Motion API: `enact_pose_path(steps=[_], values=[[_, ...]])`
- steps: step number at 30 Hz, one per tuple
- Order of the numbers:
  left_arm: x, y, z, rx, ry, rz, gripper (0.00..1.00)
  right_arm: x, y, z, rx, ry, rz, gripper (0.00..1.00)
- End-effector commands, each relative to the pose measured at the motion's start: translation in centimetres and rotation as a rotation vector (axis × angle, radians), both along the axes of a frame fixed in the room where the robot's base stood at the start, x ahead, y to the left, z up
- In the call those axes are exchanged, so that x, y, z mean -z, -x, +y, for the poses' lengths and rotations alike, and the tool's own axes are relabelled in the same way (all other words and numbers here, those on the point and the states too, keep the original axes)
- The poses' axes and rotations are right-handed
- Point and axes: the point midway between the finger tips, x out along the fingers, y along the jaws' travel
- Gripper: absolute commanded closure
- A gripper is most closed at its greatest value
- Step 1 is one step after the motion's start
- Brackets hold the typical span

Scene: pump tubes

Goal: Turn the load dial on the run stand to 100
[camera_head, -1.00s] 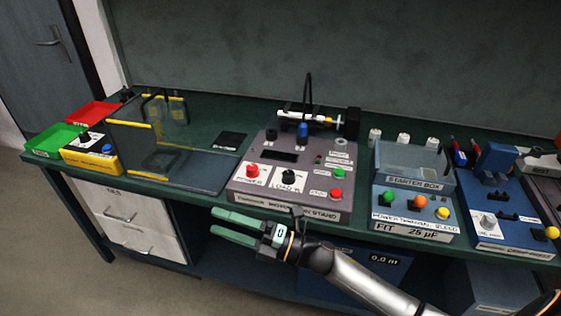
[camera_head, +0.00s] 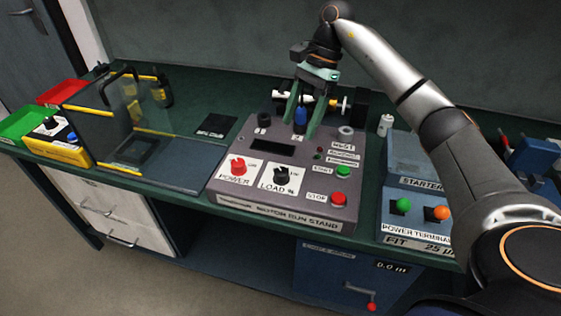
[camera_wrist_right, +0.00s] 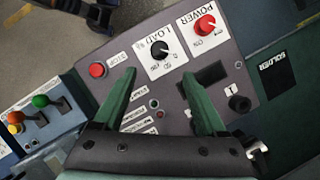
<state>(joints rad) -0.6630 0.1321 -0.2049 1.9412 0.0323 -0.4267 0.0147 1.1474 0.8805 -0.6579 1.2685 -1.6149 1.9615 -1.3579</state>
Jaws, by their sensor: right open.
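The run stand (camera_head: 232,190) is a grey sloped box on the green bench, lettered "MOTOR RUN STAND". Its load dial (camera_head: 282,175) is a black knob on a white "LOAD %" plate, between the red power knob (camera_head: 238,165) and the red stop button (camera_head: 338,199). The dial also shows in the right wrist view (camera_wrist_right: 159,50), beyond the fingertips. My right gripper (camera_head: 300,130) points down above the back of the stand, its green fingers apart and empty, on either side of a blue-topped part in the picture. It shows open in the wrist view (camera_wrist_right: 158,92). My left gripper is not in view.
A dark display (camera_head: 270,148) and a green start button (camera_head: 343,171) are on the stand. A starter box (camera_head: 408,168) stands close on the right. A clear guarded enclosure (camera_head: 105,120) stands left. A black "SOLDER" pad (camera_head: 214,126) lies between.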

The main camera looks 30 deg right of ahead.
Motion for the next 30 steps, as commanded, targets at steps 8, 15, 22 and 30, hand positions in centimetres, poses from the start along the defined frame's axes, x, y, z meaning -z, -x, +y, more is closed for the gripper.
enact_pose_path(steps=[8,15,22,30], values=[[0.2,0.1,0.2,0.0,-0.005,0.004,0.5,4.4,0.3,1.9,-0.003,-0.001,0.004,0.26],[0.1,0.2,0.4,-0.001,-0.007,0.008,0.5,8.6,0.5,3.7,-0.002,-0.004,0.004,0.26],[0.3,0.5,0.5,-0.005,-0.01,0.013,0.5,10.9,0.5,4.6,0.0,-0.004,0.0,0.26],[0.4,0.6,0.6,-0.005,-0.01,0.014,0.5,11.3,0.5,4.8,0.0,-0.003,-0.001,0.26]])
